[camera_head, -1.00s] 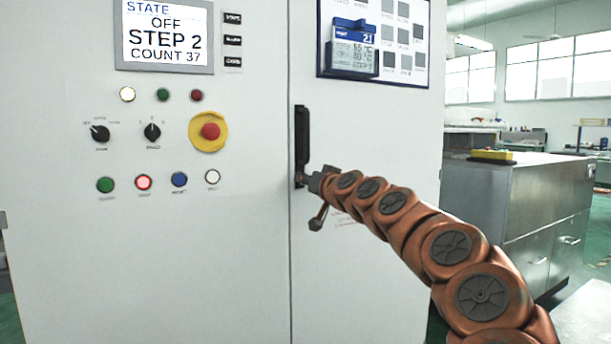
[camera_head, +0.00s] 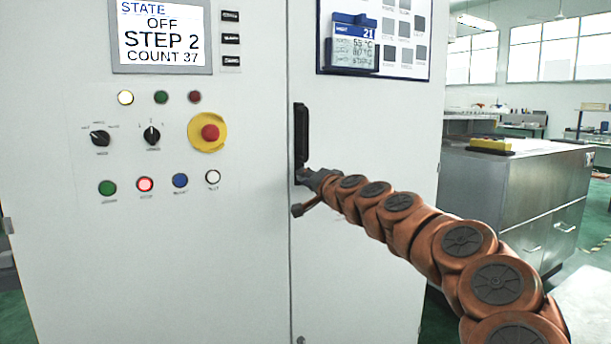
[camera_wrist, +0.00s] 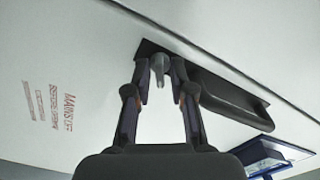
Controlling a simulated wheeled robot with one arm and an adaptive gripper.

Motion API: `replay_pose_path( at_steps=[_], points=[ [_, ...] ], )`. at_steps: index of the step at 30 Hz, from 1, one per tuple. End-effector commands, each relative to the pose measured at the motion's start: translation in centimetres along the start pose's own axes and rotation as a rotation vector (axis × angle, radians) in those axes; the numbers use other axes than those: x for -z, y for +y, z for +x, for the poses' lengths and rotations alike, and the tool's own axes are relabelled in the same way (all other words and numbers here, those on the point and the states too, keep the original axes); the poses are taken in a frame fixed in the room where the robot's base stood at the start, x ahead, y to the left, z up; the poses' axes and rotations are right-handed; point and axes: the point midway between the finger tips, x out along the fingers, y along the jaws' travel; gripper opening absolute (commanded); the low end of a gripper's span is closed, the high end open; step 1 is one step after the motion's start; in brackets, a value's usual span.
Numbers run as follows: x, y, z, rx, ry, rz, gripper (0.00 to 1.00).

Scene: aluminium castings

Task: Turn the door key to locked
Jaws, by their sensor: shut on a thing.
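The black door handle (camera_head: 301,135) stands upright on the cabinet's right door, beside the door seam. My gripper (camera_head: 304,176) is at the handle's lower end and mostly hides it there. In the wrist view the grey door key (camera_wrist: 159,66) sticks out from the dark handle plate, between the two fingertips of my gripper (camera_wrist: 160,74). The fingers are shut on the key. The handle's long black grip (camera_wrist: 225,98) runs off to the right in that view. The key's exact angle is hard to tell.
The cabinet front carries a screen (camera_head: 162,35) reading OFF, STEP 2, COUNT 37, and a red emergency button (camera_head: 210,132). A metal cabinet (camera_head: 510,200) stands at right. Red "MAINS OFF" lettering (camera_wrist: 68,112) marks the door.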

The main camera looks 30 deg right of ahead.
Motion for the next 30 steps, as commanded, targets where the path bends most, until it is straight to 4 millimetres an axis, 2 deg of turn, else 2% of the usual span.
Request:
replay_pose_path(
  at_steps=[15, 16, 18, 30],
  points=[
    [0.01, 0.03, 0.0, 0.0, 0.001, 0.019, 0.0],
    [0.01, 0.03, 0.0, 0.0, 0.001, 0.019, 0.25],
    [0.01, 0.03, 0.0, 0.0, 0.001, 0.019, 0.32],
    [0.12, 0.04, -0.32, 0.0, 0.002, 0.019, 0.33]
  ],
)
